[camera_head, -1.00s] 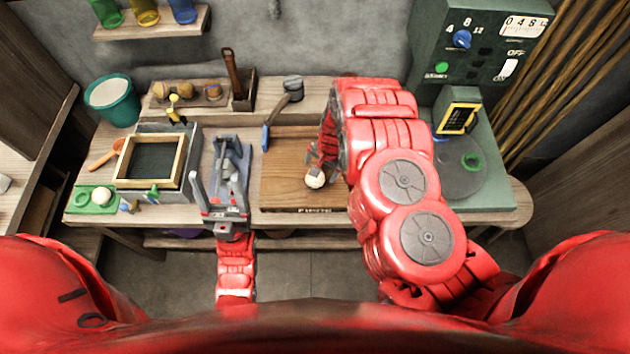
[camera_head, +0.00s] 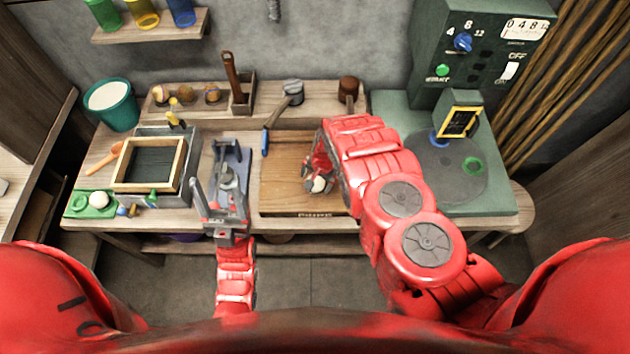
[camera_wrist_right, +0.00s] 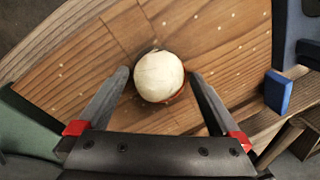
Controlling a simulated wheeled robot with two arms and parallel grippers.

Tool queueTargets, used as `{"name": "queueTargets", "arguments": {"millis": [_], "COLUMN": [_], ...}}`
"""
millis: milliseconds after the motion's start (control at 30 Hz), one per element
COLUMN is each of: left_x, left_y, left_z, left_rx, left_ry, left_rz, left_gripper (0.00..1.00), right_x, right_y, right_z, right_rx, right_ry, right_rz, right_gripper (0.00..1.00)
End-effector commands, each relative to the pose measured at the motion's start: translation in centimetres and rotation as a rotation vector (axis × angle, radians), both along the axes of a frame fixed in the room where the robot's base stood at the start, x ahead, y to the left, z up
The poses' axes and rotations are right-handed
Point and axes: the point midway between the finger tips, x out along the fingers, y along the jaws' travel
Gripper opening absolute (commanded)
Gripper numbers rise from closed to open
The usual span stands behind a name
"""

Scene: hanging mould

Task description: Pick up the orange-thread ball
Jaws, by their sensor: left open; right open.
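A cream-white ball (camera_head: 318,184) rests on the wooden board (camera_head: 283,170) marked with lettering at its front edge. In the right wrist view the ball (camera_wrist_right: 159,76) shows a thin orange-brown line along its lower right side. My right gripper (camera_wrist_right: 158,80) is open, with one finger on each side of the ball and a small gap visible at each. In the head view the right gripper (camera_head: 316,172) is over the board, partly hidden by its own arm. My left gripper (camera_head: 219,197) is open and empty above the blue-grey fixture left of the board.
A brown mallet (camera_head: 348,90) stands at the back. A framed screen (camera_head: 148,163) and a green tray (camera_head: 78,210) with another white ball are at left. A green machine (camera_head: 480,45) with a round plate stands at right.

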Motion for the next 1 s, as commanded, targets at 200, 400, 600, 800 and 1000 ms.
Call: {"name": "queueTargets", "arguments": {"millis": [200, 400, 600, 800, 1000], "left_x": [0.0, 0.0, 0.0, 0.0, 0.0], "left_y": [0.0, 0.0, 0.0, 0.0, 0.0], "left_z": [-0.01, -0.01, -0.01, -0.01, -0.12], "left_rx": [0.0, 0.0, 0.0, 0.0, 0.0], "left_ry": [0.0, 0.0, 0.0, 0.0, 0.0], "left_rz": [0.0, 0.0, 0.0, 0.0, 0.0], "left_gripper": [0.67, 0.67, 0.67, 0.67, 0.67], "right_x": [-0.04, -0.07, -0.08, -0.08, -0.05], "right_y": [0.01, 0.01, 0.0, 0.01, 0.0], "right_z": [-0.09, -0.1, -0.1, -0.09, 0.06], "right_rx": [0.0, 0.0, -0.001, 0.0, -0.001], "right_ry": [0.001, 0.002, 0.003, 0.002, 0.003], "right_rz": [0.0, 0.001, 0.001, 0.001, 0.0], "right_gripper": [1.0, 0.64, 0.28, 0.16, 0.16]}}
